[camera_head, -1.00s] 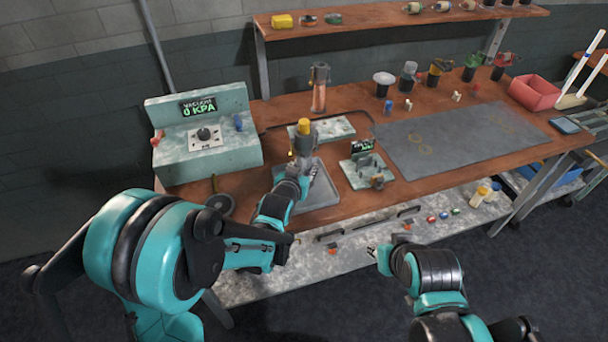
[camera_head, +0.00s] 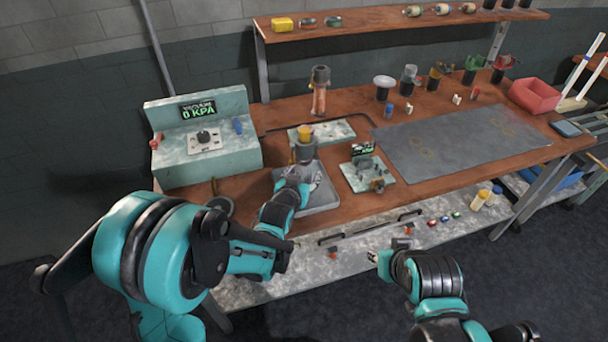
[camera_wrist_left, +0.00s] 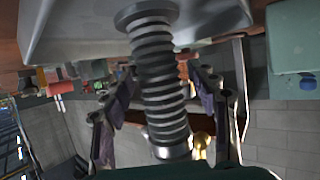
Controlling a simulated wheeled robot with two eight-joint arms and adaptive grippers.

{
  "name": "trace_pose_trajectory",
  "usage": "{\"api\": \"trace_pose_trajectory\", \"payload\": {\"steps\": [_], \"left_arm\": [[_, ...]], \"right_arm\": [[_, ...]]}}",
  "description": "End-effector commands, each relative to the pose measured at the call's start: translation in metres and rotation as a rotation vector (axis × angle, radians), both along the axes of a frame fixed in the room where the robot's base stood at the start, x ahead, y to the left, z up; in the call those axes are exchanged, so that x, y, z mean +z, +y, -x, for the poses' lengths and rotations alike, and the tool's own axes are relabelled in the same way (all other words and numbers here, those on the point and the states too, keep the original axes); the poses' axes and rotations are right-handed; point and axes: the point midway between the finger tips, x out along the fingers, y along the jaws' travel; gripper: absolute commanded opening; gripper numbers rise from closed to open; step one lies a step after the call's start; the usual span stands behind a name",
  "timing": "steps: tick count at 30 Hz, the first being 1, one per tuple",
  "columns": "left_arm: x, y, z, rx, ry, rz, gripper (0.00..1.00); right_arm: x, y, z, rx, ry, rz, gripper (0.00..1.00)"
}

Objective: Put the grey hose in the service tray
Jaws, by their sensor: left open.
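The grey hose (camera_head: 305,153), a ribbed tube with a yellow part showing at its top, stands roughly upright at the service tray (camera_head: 330,196). In the left wrist view the hose (camera_wrist_left: 160,80) runs between my fingers, and its flanged end meets the tray (camera_wrist_left: 75,30), apparently touching it. My left gripper (camera_head: 302,172) is open around the hose, with gaps beside it in the wrist view (camera_wrist_left: 165,98). Its fingertips are partly hidden in the head view. My right gripper (camera_head: 373,257) is low at the bench front, away from the tray; its fingers are too small to judge.
A vacuum console (camera_head: 205,140) stands left of the tray. A small gauge fixture (camera_head: 366,172) is close on its right, and an upright copper-coloured tube (camera_head: 320,92) stands behind. A grey mat (camera_head: 455,140) gives clear room at right. A red bin (camera_head: 535,94) is farther right.

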Motion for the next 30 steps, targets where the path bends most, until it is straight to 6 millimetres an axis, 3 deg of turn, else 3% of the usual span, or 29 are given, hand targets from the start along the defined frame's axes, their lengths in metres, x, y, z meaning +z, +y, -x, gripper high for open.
{"api": "trace_pose_trajectory", "payload": {"steps": [15,26,30], "left_arm": [[0.041,0.026,0.092,0.0,0.0,-0.001,0.59],[0.047,0.033,0.107,0.005,0.008,-0.002,0.59],[0.054,0.055,0.116,0.043,0.07,-0.019,0.59]], "right_arm": [[0.029,0.0,0.0,0.0,0.0,0.0,0.31],[0.031,0.0,0.0,0.0,0.0,0.0,0.31],[0.031,0.0,0.0,0.0,0.0,0.0,0.31]]}}
